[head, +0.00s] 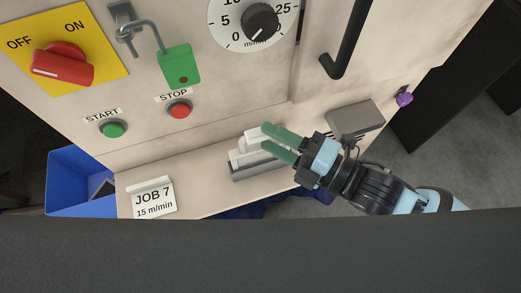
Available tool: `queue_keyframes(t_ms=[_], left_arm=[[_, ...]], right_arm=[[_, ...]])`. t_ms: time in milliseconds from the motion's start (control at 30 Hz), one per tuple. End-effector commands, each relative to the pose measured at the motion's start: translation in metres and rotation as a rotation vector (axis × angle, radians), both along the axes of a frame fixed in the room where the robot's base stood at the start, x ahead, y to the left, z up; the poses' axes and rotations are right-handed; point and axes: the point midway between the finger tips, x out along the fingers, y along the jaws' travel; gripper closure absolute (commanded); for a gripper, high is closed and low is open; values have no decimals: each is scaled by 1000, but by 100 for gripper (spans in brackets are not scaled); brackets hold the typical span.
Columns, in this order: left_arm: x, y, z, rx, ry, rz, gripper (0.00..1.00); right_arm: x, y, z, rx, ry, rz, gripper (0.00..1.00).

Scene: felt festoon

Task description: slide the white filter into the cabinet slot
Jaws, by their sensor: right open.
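The white filter (243,157) appears as a small pale block in a low grey metal holder (262,172) on the ledge of the cream cabinet (215,120). My right gripper (267,138), with green fingers, reaches in from the right. Its fingers are apart, with their tips at the upper right of the white block. They partly cover the block, and I cannot tell whether they touch it. I cannot make out a separate slot opening in the cabinet. My left gripper is not in view.
A grey box (356,118) is on the ledge at the right, near a purple knob (404,98). A green padlock (180,67), a red switch (62,66), a black handle (347,40) and a JOB 7 card (153,199) are around. A blue bin (75,180) stands left.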

Motion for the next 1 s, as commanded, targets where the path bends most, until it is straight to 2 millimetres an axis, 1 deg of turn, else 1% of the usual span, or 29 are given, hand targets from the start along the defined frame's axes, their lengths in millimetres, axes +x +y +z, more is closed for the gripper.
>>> queue_keyframes(t_ms=[133,400,500,733,767,1000], left_arm=[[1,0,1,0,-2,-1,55],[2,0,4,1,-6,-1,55],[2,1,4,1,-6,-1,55],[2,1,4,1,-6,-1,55],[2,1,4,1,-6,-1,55],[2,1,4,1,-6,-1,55]], right_arm=[[6,8,0,1,-1,-1,55],[24,38,-2,2,1,-1,55],[27,43,-2,1,1,-1,55],[28,43,-3,-1,1,-1,55],[28,43,-3,-1,1,-1,57],[28,43,-3,-1,1,-1,89]])
